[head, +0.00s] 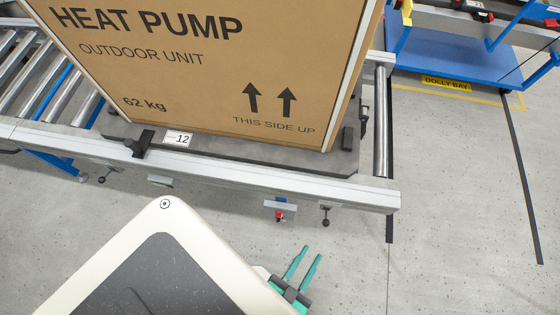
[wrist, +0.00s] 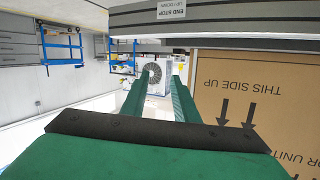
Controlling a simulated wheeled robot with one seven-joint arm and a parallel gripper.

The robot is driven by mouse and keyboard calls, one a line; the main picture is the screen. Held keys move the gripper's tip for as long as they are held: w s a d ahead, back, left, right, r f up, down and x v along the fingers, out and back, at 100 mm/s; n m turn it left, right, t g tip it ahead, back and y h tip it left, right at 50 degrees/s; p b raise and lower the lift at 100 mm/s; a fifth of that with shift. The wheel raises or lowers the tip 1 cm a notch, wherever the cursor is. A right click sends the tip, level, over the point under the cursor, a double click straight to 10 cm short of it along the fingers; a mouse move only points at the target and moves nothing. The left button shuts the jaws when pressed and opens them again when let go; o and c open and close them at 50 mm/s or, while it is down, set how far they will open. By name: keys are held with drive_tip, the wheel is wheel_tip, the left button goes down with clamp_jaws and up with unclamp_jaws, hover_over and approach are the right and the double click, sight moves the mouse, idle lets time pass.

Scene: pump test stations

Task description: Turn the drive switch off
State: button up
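A small grey bracket with a blue block and a red knob (head: 280,212) hangs under the front rail of the roller conveyor in the head view. It looks like the drive switch, but its label and position are too small to read. My gripper (head: 308,262) has green fingers and is in front of and below the rail, a little right of this switch and apart from it. In the wrist view the two fingers (wrist: 157,88) stand apart with nothing between them. I cannot make out the switch in the wrist view.
A large heat pump carton (head: 200,70) stands on a dark pallet on the conveyor (head: 250,186). A black-knobbed lever (head: 326,216) hangs just right of the switch. A blue dolly (head: 450,60) stands at the back right. The floor (head: 450,220) on the right is clear.

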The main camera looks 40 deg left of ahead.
wheel_tip(320, 180, down, 10)
drive_tip(key=a+y, duration=0.1)
drive_tip(key=y, duration=0.1)
drive_tip(key=g+y, duration=0.5)
drive_tip(key=y, duration=0.2)
approach(279, 215)
drive_tip(key=x, duration=0.7)
drive_tip(key=shift+a+f, duration=0.25)
drive_tip(key=shift+f, duration=0.2)
drive_tip(key=shift+w, duration=0.1)
drive_tip(key=shift+w, duration=0.15)
clamp_jaws()
